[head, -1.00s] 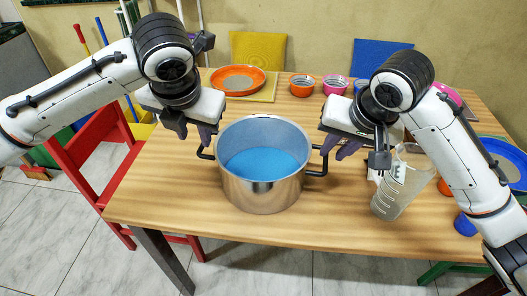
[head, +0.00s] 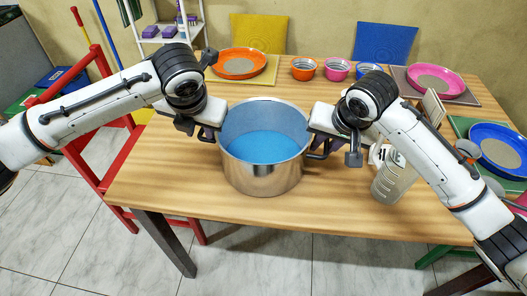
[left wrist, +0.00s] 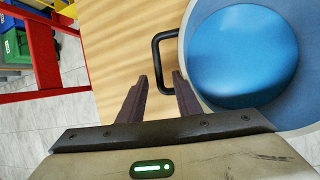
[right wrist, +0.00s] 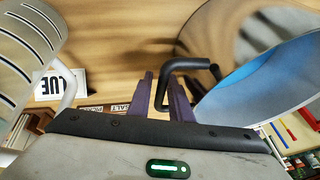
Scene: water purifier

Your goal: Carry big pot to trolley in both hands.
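The big pot (head: 262,178) is a steel pot with blue contents and two black side handles, standing on the wooden table. My left gripper (head: 208,133) is at its left handle. In the left wrist view the fingers (left wrist: 161,78) are apart, with the handle (left wrist: 157,60) just beyond and between the tips. My right gripper (head: 318,148) is at the right handle. In the right wrist view its fingers (right wrist: 162,78) are apart, with the handle (right wrist: 166,80) between them. I cannot identify a trolley for certain.
Plates and small bowls (head: 337,70) line the back and right of the table (head: 225,208). A red chair (head: 95,165) stands at left. A white shelf unit (head: 172,38) is behind.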

